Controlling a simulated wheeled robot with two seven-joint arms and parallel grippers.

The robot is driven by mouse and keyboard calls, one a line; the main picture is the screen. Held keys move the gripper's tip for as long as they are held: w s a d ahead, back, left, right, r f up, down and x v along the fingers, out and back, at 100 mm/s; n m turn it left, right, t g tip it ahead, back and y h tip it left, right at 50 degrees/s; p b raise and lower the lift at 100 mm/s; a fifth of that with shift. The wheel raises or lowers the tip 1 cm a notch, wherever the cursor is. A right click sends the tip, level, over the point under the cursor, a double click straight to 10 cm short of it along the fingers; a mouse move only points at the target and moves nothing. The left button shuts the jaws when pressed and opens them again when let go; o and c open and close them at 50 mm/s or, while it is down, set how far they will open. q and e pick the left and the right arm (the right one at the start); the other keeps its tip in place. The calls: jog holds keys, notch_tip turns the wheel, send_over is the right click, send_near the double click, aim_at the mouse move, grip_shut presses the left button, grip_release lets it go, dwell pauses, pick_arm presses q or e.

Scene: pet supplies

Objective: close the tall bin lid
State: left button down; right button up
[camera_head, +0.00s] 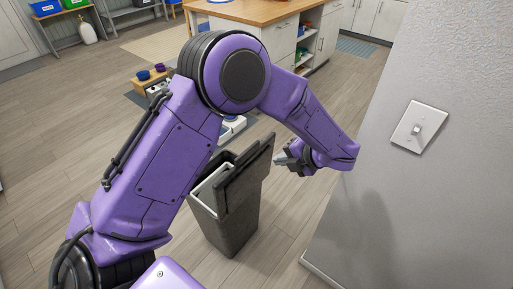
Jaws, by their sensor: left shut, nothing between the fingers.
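The tall dark grey bin (230,232) stands on the floor at the picture's lower middle, partly hidden behind my purple left arm. Its lid (249,172) is open, standing steeply up along the bin's right side. A pale inner rim (207,190) shows at the open top. My left gripper (279,158) is shut and empty, just right of the lid's upper part. Its fingertips point left towards the lid's outer face; I cannot tell whether they touch it. My right gripper is not in view.
A grey wall (430,205) with a light switch (420,127) stands close on the right. A wood-topped counter (250,12) is at the back. Small bowls on a low stand (150,86) are behind my arm. Wooden floor is free left of it.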

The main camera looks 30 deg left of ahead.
aim_at(249, 155)
pick_arm(q)
jog(key=a+f+p, duration=0.1)
jog(key=a, duration=0.1)
jog(key=a+f+p, duration=0.1)
jog(key=a, duration=0.2)
jog(key=a+f+p, duration=0.1)
jog(key=a+f, duration=0.1)
jog(key=a, duration=0.1)
jog(key=shift+w+a+f, duration=0.1)
jog(key=shift+w+a, duration=0.1)
jog(key=shift+w, duration=0.1)
jog(key=shift+a+f, duration=0.1)
jog(key=shift+a, duration=0.45)
jog(key=shift+w, duration=0.1)
